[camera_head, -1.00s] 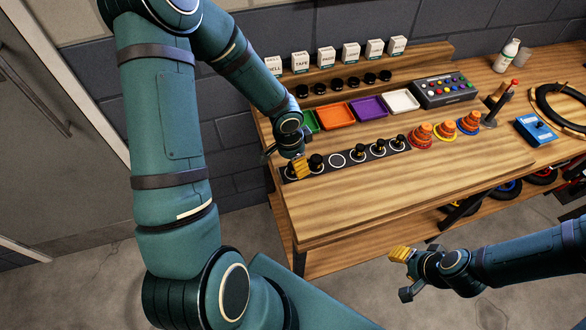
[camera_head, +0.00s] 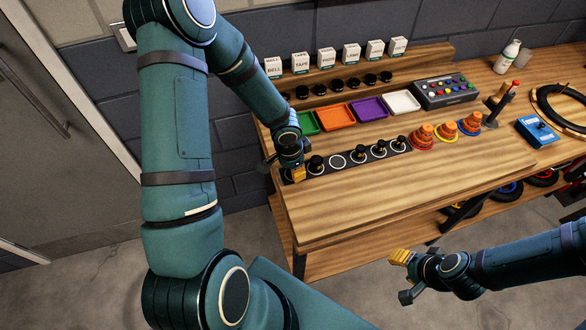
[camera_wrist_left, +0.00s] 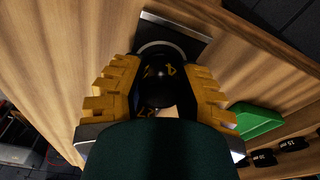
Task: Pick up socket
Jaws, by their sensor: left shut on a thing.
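A black socket with yellow markings (camera_wrist_left: 160,82) stands between the yellow fingers of my left gripper (camera_wrist_left: 162,100) in the left wrist view. The fingers are closed on its sides, above a white ring at the end of the dark strip (camera_wrist_left: 172,35). In the head view my left gripper (camera_head: 298,174) is low at the left end of the strip and hides this socket. Several other black sockets stand on the strip, the nearest (camera_head: 316,163) just right of the gripper. One ring (camera_head: 337,160) is empty. My right gripper (camera_head: 401,258) is in front of the bench, away from the sockets; its finger opening is unclear.
Green (camera_head: 308,122), orange (camera_head: 336,117), purple (camera_head: 369,107) and white (camera_head: 401,101) trays lie behind the strip. Orange cone-like stacks (camera_head: 422,135) stand to its right. A grey button box (camera_head: 445,90) is at the back. The front wooden bench top (camera_head: 400,190) is clear.

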